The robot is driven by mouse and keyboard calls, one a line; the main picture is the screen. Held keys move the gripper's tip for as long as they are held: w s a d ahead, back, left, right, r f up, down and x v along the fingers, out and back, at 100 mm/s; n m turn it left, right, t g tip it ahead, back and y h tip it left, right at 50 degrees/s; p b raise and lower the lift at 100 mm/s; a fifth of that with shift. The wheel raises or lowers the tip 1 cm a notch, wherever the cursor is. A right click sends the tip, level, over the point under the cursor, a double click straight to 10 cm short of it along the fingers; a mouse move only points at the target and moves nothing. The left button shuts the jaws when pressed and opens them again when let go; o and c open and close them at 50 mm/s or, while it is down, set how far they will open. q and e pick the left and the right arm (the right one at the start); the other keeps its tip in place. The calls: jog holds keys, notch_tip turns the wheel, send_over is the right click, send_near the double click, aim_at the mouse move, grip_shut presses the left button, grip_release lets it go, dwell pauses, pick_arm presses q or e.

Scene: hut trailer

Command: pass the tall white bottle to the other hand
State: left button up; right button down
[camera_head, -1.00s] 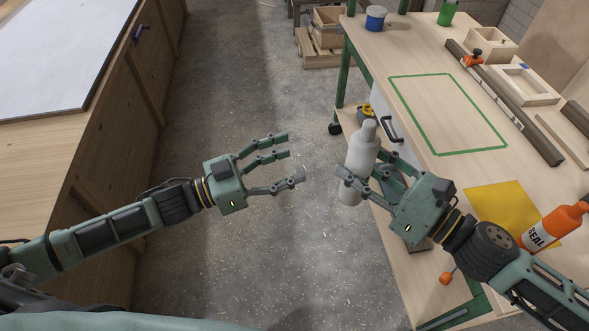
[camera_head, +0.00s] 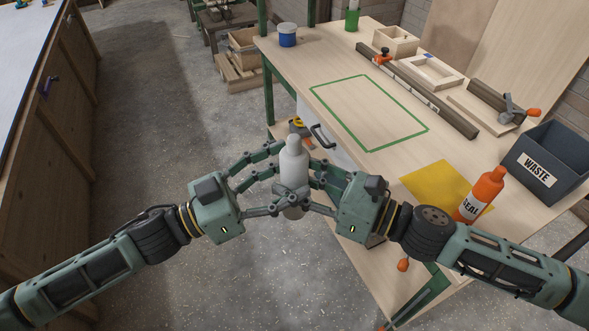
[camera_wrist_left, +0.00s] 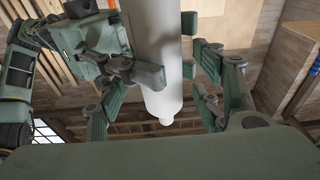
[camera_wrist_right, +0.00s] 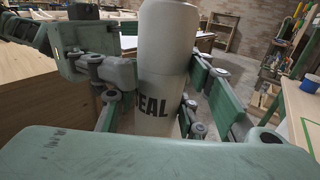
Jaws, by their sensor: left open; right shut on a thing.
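The tall white bottle (camera_head: 293,168) is upright in the air between my two grippers, in front of the workbench. My right gripper (camera_head: 308,187) is shut on it from the right. My left gripper (camera_head: 274,184) is open, with its fingers reaching around the bottle from the left. In the left wrist view the bottle (camera_wrist_left: 163,60) passes between the left fingers. In the right wrist view the bottle (camera_wrist_right: 162,70) shows dark lettering ending in "EAL". Whether the left fingers touch it I cannot tell.
The workbench (camera_head: 300,60) on the right bears a green-outlined rectangle, a yellow sheet (camera_head: 440,186), an orange bottle (camera_head: 482,192) and a dark WASTE bin (camera_head: 548,160). A blue-and-white tub (camera_head: 287,36) stands at its far left corner. A wooden cabinet (camera_head: 50,120) is at the left, with clear floor between.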

pick_arm(q)
jog(key=shift+x, duration=1.1)
pick_arm(e)
jog(key=shift+r, duration=0.1)
pick_arm(q)
jog(key=shift+c, duration=0.6)
jog(key=c, duration=1.3)
grip_shut()
pick_arm(e)
jog(key=c, duration=1)
grip_release()
jog(key=shift+c, duration=0.2)
jog(key=shift+s, duration=0.1)
pick_arm(q)
jog(key=shift+w+a, duration=0.1)
jog(key=shift+w, duration=0.05)
